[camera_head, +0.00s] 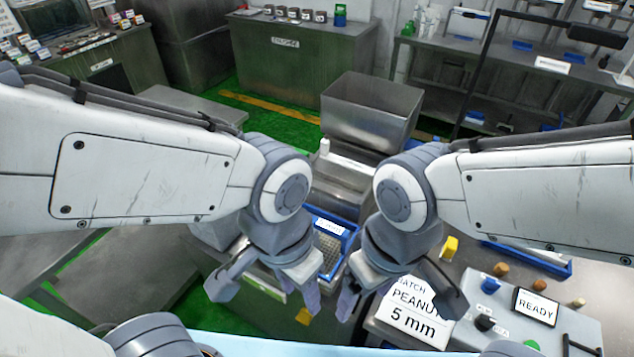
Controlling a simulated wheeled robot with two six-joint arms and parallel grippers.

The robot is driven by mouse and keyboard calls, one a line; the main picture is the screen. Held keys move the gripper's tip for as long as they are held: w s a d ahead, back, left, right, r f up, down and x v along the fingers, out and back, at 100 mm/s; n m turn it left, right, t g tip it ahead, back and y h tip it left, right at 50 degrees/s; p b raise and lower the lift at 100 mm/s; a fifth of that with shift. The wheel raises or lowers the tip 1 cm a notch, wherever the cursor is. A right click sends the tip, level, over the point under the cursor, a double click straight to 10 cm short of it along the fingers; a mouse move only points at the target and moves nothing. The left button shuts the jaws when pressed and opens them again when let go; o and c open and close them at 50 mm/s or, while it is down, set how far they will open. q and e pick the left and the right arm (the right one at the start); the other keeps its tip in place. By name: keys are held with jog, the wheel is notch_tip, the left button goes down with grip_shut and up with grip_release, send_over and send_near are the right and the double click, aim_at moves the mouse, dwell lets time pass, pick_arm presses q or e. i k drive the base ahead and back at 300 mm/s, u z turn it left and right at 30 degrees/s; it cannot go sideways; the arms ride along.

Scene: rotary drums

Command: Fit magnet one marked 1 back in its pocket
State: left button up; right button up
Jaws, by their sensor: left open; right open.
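I cannot make out a magnet marked 1 or its pocket in the head view. My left gripper (266,294) is open, pointing down left of centre, with nothing seen between its fingers. My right gripper (400,301) is open and points down over the "PEANUT 5 mm" sign (405,322). A blue-framed tray with a mesh or grid inside (329,252) lies between and behind the two grippers, partly hidden by them. A small yellow piece (303,316) shows below the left gripper; I cannot tell what it is.
A panel at right carries a "READY" screen (536,306), a black knob (484,323) and a green button (531,344). A yellow block (449,247) and brown pegs (501,269) stand near it. A metal hopper (370,110) rises behind. Green floor (268,126) shows at the back left.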

aim_at(347, 193)
jog(key=z, duration=1.8)
jog(key=k, duration=0.6)
jog(key=z, duration=1.3)
jog(key=i, duration=0.95)
jog(key=u, duration=0.6)
jog(key=i, duration=0.5)
jog(key=u, duration=0.6)
